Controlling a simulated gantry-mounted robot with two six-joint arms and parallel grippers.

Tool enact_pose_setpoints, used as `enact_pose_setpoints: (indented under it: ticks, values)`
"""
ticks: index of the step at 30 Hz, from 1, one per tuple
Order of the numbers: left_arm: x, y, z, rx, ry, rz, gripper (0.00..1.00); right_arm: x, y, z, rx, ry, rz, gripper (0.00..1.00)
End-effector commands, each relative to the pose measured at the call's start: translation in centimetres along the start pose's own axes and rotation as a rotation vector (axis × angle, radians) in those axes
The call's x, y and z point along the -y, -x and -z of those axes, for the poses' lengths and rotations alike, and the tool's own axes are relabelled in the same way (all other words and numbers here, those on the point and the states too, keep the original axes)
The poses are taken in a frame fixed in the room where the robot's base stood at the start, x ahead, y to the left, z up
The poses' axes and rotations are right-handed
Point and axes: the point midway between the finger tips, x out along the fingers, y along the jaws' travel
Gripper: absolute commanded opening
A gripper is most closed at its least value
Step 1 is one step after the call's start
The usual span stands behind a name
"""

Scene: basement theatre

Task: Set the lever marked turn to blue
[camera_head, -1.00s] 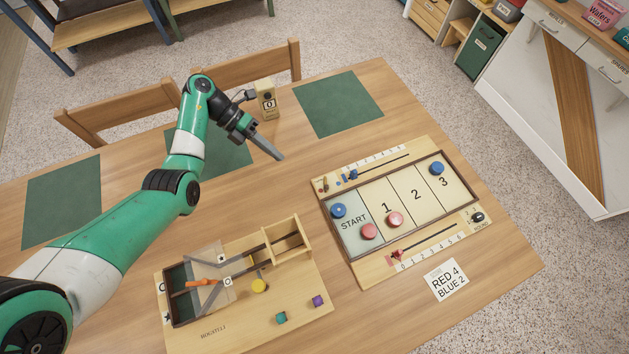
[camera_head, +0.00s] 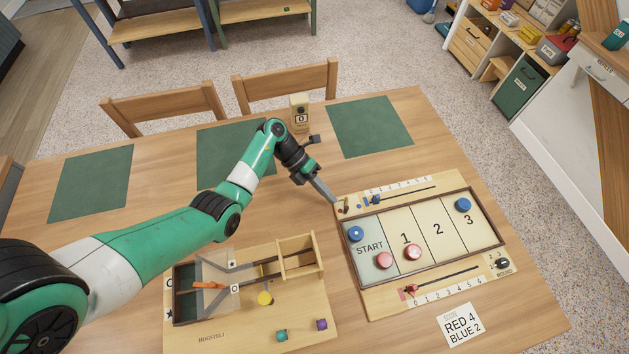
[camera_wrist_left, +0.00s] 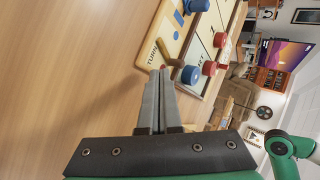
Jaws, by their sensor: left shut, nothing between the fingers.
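The game board (camera_head: 370,300) lies on the table at the right, with discs on its START-to-3 lanes. The small lever (camera_head: 343,206) is at its upper left corner, beside a blue mark. In the left wrist view the lever's brass knob (camera_wrist_left: 189,75) stands at the board's end near the word TURN, with a bit of red by the fingertips. My left gripper (camera_head: 331,199) is shut and empty, its tips right beside that corner. I cannot tell whether they touch the lever. My right gripper is not in view.
A wooden marble-ramp toy (camera_head: 240,330) sits left of the board, below my left arm. A wooden box marked 0 (camera_head: 299,113) stands behind the gripper. Blue and red score sliders (camera_head: 376,200) run along the board's long sides. A score card (camera_head: 460,325) lies in front.

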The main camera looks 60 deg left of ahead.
Motion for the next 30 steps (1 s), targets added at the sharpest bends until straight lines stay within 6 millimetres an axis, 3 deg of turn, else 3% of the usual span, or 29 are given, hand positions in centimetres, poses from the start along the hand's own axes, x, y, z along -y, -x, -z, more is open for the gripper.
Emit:
enact_pose_setpoints:
  ticks: [7, 30]
  values:
    - [1.7, -1.6, 0.0, 0.0, 0.0, 0.0, 0.0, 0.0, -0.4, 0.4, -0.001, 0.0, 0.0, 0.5]
    - [1.6, -1.2, 0.2, 0.054, 0.049, 0.0, 0.0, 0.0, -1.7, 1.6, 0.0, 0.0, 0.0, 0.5]
